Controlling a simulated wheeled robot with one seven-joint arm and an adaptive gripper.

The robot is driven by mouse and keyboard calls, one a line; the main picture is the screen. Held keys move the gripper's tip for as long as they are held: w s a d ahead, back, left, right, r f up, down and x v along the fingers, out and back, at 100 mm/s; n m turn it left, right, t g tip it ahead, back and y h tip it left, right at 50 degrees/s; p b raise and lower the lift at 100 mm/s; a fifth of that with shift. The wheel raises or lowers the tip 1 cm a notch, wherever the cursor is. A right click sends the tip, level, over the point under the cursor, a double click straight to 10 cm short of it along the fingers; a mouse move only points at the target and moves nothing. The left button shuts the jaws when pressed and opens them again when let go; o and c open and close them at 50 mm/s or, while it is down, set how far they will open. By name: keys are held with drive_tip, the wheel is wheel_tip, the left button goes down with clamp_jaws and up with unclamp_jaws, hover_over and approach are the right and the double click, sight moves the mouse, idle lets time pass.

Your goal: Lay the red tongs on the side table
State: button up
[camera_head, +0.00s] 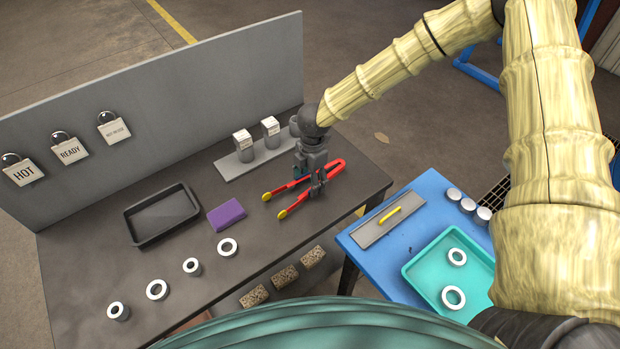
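The red tongs (338,167) lie at the right end of the dark workbench (215,285). Their two arms are spread, with yellow tips pointing left and the bend at the right. My gripper (317,190) points down over the middle of the tongs, its fingers at the red arms and hiding part of them. Whether the fingers are closed on the tongs cannot be told. The blue side table (424,190) stands to the right of the bench, apart from my gripper.
The side table holds a grey plate (372,235) with a yellow handle, a teal tray (425,286) with two rings, and several capped cylinders (468,205). On the bench are a black tray (160,230), purple block (227,215), rings, and a stand (240,165) behind the tongs.

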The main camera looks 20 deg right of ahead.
drive_tip(key=shift+r, duration=0.15)
drive_tip(key=r+b, duration=0.1)
drive_tip(key=r, duration=0.3)
drive_tip(key=r+b, duration=0.1)
drive_tip(key=r, duration=0.3)
drive_tip(key=r+b, duration=0.1)
drive_tip(key=r, duration=0.2)
drive_tip(key=shift+w+d+r, duration=0.15)
drive_tip(key=shift+d+r, duration=0.2)
drive_tip(key=shift+r, duration=0.05)
